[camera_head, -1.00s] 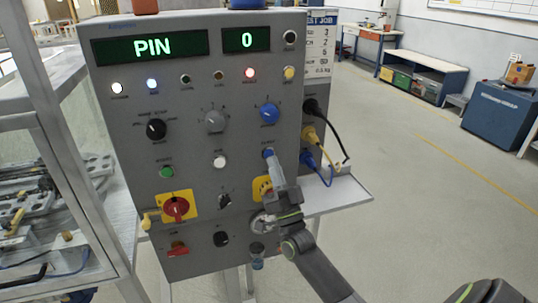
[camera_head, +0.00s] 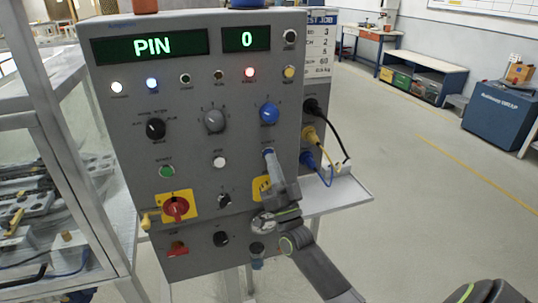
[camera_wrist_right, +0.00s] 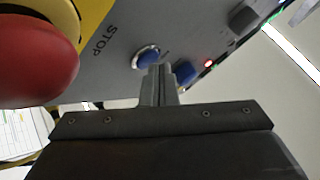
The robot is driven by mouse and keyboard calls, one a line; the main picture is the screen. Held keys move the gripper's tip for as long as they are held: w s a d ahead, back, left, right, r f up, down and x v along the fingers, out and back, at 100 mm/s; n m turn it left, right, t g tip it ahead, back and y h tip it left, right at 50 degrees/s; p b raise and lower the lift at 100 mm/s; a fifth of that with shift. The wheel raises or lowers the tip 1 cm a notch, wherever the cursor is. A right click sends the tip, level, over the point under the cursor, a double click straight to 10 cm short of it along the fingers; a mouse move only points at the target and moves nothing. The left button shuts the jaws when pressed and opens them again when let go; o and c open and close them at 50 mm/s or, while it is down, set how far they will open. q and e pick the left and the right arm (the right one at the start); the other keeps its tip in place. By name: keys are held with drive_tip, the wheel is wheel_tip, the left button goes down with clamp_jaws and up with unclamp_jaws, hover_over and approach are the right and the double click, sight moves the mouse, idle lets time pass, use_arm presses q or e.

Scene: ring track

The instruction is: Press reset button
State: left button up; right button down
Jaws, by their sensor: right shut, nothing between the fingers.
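The blue button, whose label I cannot read, is on the lower right of the grey control panel (camera_head: 190,150), below the blue knob (camera_head: 268,114). In the right wrist view the blue button (camera_wrist_right: 147,59) has a bright metal ring and sits just beyond the fingertips. My right gripper (camera_head: 268,156) is shut and empty, with its fingers pointing at the button and partly covering it in the head view. The fingertips (camera_wrist_right: 159,70) overlap the ring's edge in the right wrist view; I cannot tell whether they touch. My left gripper is not in view.
A red emergency stop (camera_wrist_right: 35,55) on yellow fills the left of the right wrist view. Beside the panel, black, yellow and blue cables (camera_head: 322,150) hang over a small shelf (camera_head: 345,196). A red switch on yellow (camera_head: 176,208) is lower left. The floor at right is clear.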

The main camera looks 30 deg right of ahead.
drive_tip(key=shift+w, duration=0.25)
idle(0.6)
drive_tip(key=shift+s+a, duration=0.15)
drive_tip(key=shift+s, duration=0.65)
drive_tip(key=s+p, duration=0.1)
drive_tip(key=s, duration=0.1)
drive_tip(key=s+a, duration=0.1)
drive_tip(key=s, duration=0.2)
drive_tip(key=shift+a+p, duration=0.1)
drive_tip(key=shift+p, duration=0.25)
drive_tip(key=shift+w, duration=0.1)
idle(0.3)
